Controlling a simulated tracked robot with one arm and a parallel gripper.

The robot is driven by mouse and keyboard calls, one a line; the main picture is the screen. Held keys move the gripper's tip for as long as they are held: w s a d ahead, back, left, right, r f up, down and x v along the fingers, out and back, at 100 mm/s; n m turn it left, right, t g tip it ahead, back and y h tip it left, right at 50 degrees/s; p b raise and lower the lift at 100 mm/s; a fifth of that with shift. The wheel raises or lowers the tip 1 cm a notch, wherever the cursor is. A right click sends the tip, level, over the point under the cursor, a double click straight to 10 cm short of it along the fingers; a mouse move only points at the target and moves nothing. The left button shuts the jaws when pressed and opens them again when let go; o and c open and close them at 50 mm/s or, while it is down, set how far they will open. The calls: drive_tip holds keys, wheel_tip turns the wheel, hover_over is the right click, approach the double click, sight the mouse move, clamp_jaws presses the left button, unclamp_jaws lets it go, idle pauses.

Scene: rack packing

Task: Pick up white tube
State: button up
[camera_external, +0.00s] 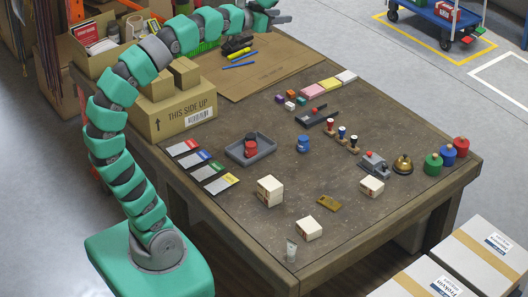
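A small white tube (291,251) stands at the near corner of the brown table (330,262), close to its front edge. It appears upright. My gripper (280,18) is at the top of the view, beyond the far edge of the table and far from the tube. It is small and partly cut off by the frame's top, so its finger opening is unclear. Nothing visible hangs from it.
White boxes (308,229) and a brown card (328,203) lie near the tube. A grey tray (250,149), stamps, a bell (402,165) and coloured weights stand farther back. A cardboard box (176,117) is at the left edge.

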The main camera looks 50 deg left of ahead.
drive_tip(key=w+f+m+t+b, duration=0.5)
drive_tip(key=w+m, duration=0.3)
drive_tip(key=w, duration=0.2)
drive_tip(key=w+d+f+m+g+h+b, duration=0.1)
drive_tip(key=w+d+f+m+h, duration=0.1)
drive_tip(key=d+f+m+h, duration=0.3)
drive_tip(key=w+f+m+g+h+b, duration=0.1)
drive_tip(key=f+m+g, duration=0.1)
drive_tip(key=f, duration=0.4)
drive_tip(key=m+g+h+b, duration=0.3)
drive_tip(key=g+h+b, duration=0.35)
drive_tip(key=g, duration=1.05)
approach(295, 246)
drive_tip(key=shift+b+x, duration=0.9)
drive_tip(key=shift+x, duration=1.4)
drive_tip(key=shift+f+b+x, duration=0.15)
drive_tip(key=shift+b+x, duration=0.45)
drive_tip(key=shift+x, duration=0.35)
drive_tip(key=shift+f+b+x, duration=0.15)
drive_tip(key=shift+b+x, duration=0.4)
drive_tip(key=shift+x, duration=0.4)
drive_tip(key=shift+b+x, duration=0.3)
drive_tip(key=shift+x, duration=0.55)
